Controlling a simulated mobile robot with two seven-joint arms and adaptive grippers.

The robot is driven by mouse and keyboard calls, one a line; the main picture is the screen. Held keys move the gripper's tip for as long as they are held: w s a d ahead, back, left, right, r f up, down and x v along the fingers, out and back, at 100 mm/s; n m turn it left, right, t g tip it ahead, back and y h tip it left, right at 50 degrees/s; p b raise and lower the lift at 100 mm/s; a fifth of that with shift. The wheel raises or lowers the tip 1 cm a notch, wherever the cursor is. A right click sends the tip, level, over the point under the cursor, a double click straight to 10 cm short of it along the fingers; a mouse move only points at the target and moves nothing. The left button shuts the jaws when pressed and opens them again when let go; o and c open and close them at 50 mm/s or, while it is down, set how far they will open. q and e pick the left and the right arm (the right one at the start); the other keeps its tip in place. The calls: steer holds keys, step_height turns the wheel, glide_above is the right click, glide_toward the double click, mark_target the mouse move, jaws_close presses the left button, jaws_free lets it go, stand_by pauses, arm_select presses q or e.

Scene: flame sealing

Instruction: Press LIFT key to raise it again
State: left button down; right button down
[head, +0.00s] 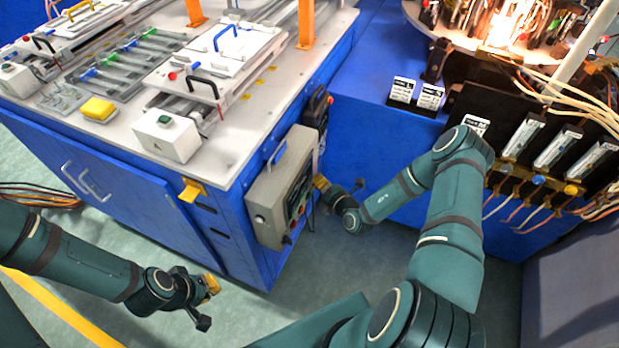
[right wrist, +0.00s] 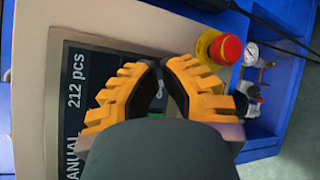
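The grey control box (head: 265,205) hangs on the end of the blue bench, its panel facing right. In the right wrist view its dark screen (right wrist: 75,75) reads "212 pcs" and part of a word ending "ANUAL". A red button on a yellow collar (right wrist: 225,48) sits right of the screen. No LIFT label is legible; my fingers and wrist cover part of the panel. My right gripper (head: 322,184) is close in front of the panel, its yellow fingertips (right wrist: 159,66) together with nothing visible between them; contact cannot be told. My left gripper (head: 211,285) hangs over the floor, apart from everything.
The bench top (head: 240,140) carries a white press, coloured-handled tools, a yellow sponge (head: 98,108) and a white box with a green button (head: 166,136). A blue machine with a bright flame (head: 505,35) stands right. A gauge (right wrist: 251,53) sits beside the panel. Floor between is clear.

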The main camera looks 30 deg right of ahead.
steer(key=shift+s+d, duration=0.15)
steer(key=s+d, duration=0.3)
steer(key=shift+s+d+p, duration=0.15)
steer(key=shift+s+p, duration=0.25)
stand_by(0.3)
stand_by(0.8)
